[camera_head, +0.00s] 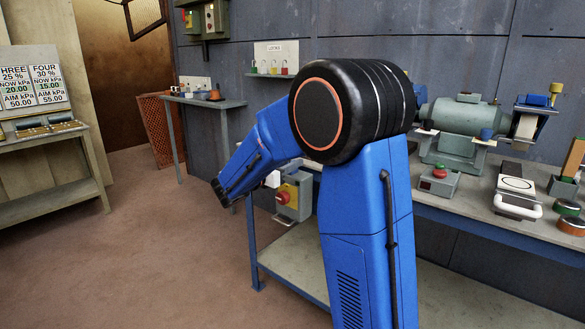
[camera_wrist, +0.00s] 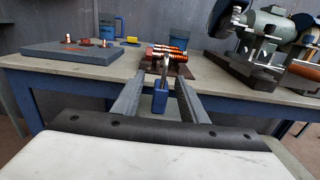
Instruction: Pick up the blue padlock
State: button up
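In the wrist view, a small blue body with a grey metal piece rising from it, which looks like the blue padlock (camera_wrist: 160,101), shows between the two fingers of my gripper (camera_wrist: 161,82). The fingers stand apart, with a gap visible on each side of it. I cannot tell how far beyond or between the fingertips it is. In the head view my blue arm fills the middle, and my gripper and the blue padlock cannot be made out.
A workbench (camera_wrist: 105,73) bears a grey slab (camera_wrist: 72,53), a blue mug (camera_wrist: 110,27), copper-coloured coils (camera_wrist: 168,53) and a grinder (camera_wrist: 268,32). In the head view, a LOCKS board (camera_head: 276,54) holds green, yellow and red padlocks. Open floor (camera_head: 140,245) lies at left.

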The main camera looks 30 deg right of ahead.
jog(key=shift+f+x, duration=0.15)
jog(key=shift+x, duration=1.2)
jog(key=shift+f+x, duration=0.15)
jog(key=shift+x, duration=1.25)
jog(key=shift+s, duration=0.1)
jog(key=shift+c, duration=0.6)
grip_shut()
